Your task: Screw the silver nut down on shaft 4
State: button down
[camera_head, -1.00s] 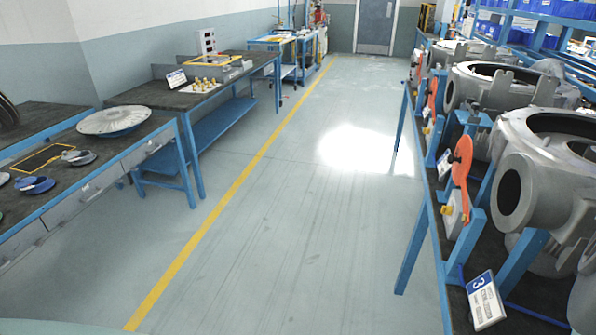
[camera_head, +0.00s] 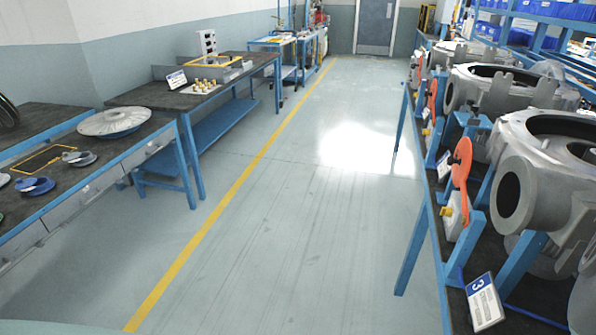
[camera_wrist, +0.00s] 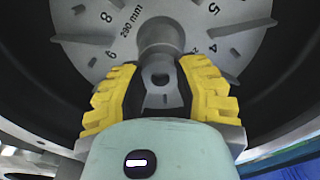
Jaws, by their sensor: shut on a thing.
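In the wrist view, my gripper (camera_wrist: 159,66), with yellow ribbed fingers and black pads, is shut on a silver-grey round piece (camera_wrist: 158,38) at the middle of a grey disc. This piece looks like the silver nut on its shaft; where nut ends and shaft begins I cannot tell. The grey disc (camera_wrist: 90,52) carries numerals and the mark "290 mm" and sits inside a dark round housing (camera_wrist: 40,75). The shaft's number is not readable. The head view shows neither my gripper nor the held piece.
In the head view, a blue bench (camera_head: 447,262) with several grey housings (camera_head: 560,185) runs along the right, with a "3" sign (camera_head: 484,302). The floor aisle (camera_head: 300,220) between is clear.

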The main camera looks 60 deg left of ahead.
jog(key=shift+f+m+b, duration=0.1)
jog(key=shift+m+b, duration=0.4)
jog(key=shift+m, duration=0.7)
jog(key=m+b, duration=0.1)
jog(key=m, duration=0.3)
jog(key=shift+m+b, duration=0.3)
jog(key=m+b, duration=0.1)
jog(key=m, duration=0.2)
jog(key=shift+m, duration=0.3)
jog(key=m+b, duration=0.1)
jog(key=m, duration=0.8)
jog(key=shift+b, duration=0.4)
jog(key=m, duration=0.5)
jog(key=shift+m, duration=0.3)
jog(key=c, duration=1)
grip_release()
